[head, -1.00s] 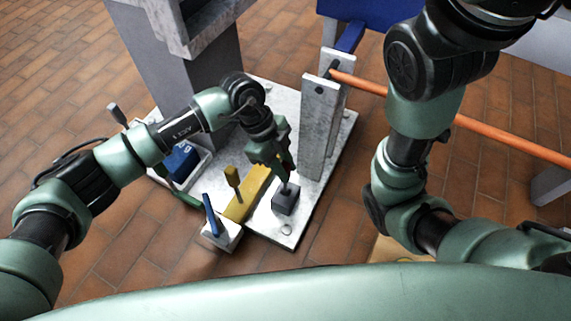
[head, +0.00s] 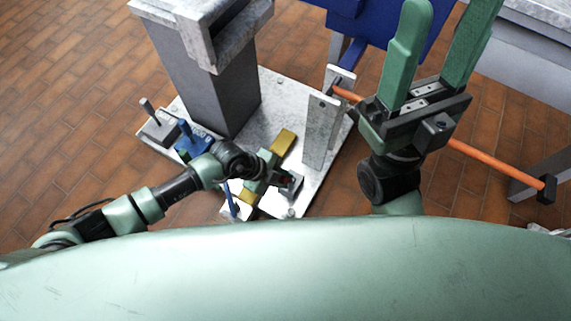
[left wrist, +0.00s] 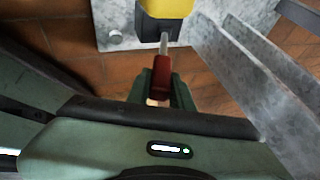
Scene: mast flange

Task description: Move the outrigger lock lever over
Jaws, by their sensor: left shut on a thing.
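My left gripper (head: 284,181) is shut on a red lever handle, which shows between the fingers in the left wrist view (left wrist: 160,75). A short metal shaft runs from the handle to a dark grey block (left wrist: 148,28). The block also shows in the head view (head: 296,187), on the pale base plate (head: 240,119). The gripper hides part of the lever there. No label is readable, so I cannot tell from the pictures which lever is the outrigger lock. My right gripper (head: 450,12) is open and empty, its green fingers raised and apart.
A yellow bar (head: 283,141) lies beside the gripper. A blue lever (head: 229,200), a blue unit (head: 192,137) and a grey lever (head: 150,106) stand to the left. Upright plates (head: 322,130) and an orange bar (head: 480,157) are to the right. A thick column (head: 205,85) stands behind.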

